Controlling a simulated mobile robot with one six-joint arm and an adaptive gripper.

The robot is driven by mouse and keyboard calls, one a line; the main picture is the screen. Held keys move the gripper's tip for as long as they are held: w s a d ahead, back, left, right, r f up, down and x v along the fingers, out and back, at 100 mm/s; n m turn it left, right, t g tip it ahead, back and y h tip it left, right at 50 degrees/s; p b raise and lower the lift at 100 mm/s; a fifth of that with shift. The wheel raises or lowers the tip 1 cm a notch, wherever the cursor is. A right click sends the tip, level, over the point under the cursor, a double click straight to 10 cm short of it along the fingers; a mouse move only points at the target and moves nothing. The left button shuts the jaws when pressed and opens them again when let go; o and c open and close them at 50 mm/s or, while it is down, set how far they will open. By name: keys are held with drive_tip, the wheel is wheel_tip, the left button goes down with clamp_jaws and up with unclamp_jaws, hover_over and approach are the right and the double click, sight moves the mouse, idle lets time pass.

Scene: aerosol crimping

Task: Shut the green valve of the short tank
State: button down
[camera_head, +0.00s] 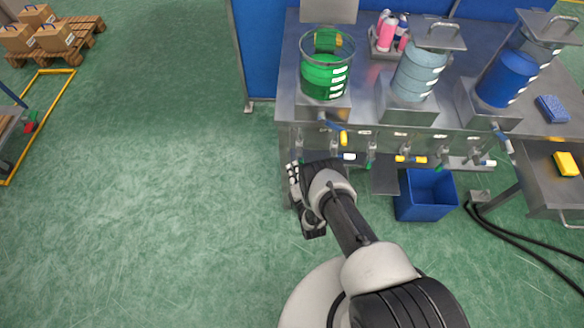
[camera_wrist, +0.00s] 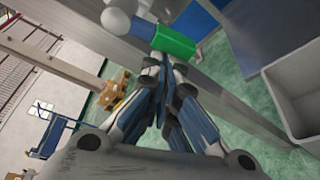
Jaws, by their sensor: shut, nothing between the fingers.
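My gripper (camera_head: 304,200) is low at the left front of the steel bench, beside the row of valves. In the wrist view its fingers are together and empty (camera_wrist: 163,62). A green valve handle (camera_wrist: 175,42) lies just beyond the fingertips; I cannot tell whether they touch it. In the head view green valve handles show below the bench front, one at centre (camera_head: 371,155) and one further right (camera_head: 440,156). Tanks with green (camera_head: 324,76), light-blue (camera_head: 418,74) and dark-blue (camera_head: 506,78) contents stand above. I cannot tell which tank is the short one.
Yellow (camera_head: 410,159) and white (camera_head: 348,156) handles sit among the green ones. A blue bin (camera_head: 425,196) stands under the bench. A yellow sponge (camera_head: 566,164) lies on a right shelf, and black hoses (camera_head: 520,239) run over the floor.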

drive_tip(key=d+r+n+g+h+p, duration=0.1)
drive_tip(key=d+r+n+h+p, duration=0.1)
drive_tip(key=d, duration=0.5)
drive_tip(key=shift+r+n+p, duration=0.55)
drive_tip(key=shift+n, duration=0.75)
drive_tip(key=shift+d+r, duration=0.15)
drive_tip(key=shift+r, duration=0.05)
drive_tip(key=shift+f, duration=0.15)
